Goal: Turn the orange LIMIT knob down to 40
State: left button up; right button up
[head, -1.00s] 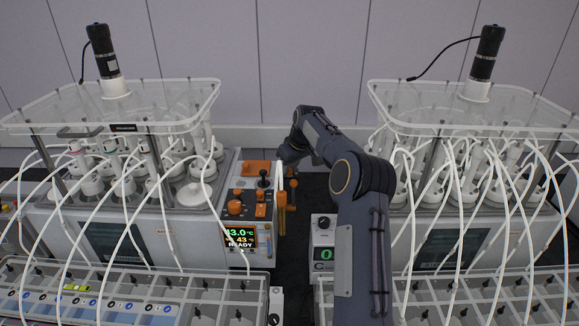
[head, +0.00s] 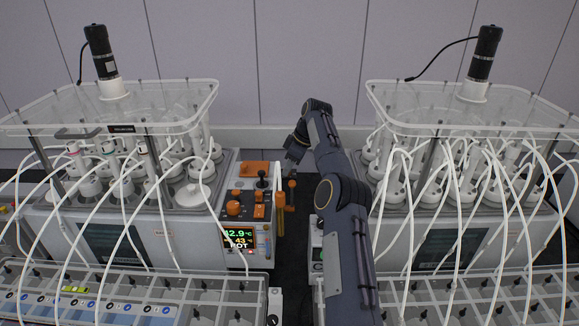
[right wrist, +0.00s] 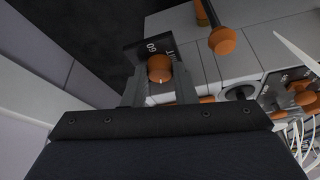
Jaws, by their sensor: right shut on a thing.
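The orange LIMIT knob (right wrist: 159,67) shows in the right wrist view on a dark plate marked 60 and LIMIT (right wrist: 152,47). The two fingers of my right gripper (right wrist: 160,82) stand on either side of the knob and are shut on it. In the head view my right gripper (head: 291,160) reaches down beside the left reactor's control box; I cannot make out the LIMIT knob there. The box's display (head: 240,238) appears to read 42.9 °C and 43, with a short word below that may be HOT. My left gripper is not in view.
An orange-tipped lever (right wrist: 222,40) sticks out close to my fingers. The control panel (head: 248,200) carries other orange knobs and a black one. Reactors with white tubes stand left (head: 110,105) and right (head: 480,110), with racks in front.

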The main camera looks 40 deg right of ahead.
dwell(0.4)
jog(key=o, duration=0.7)
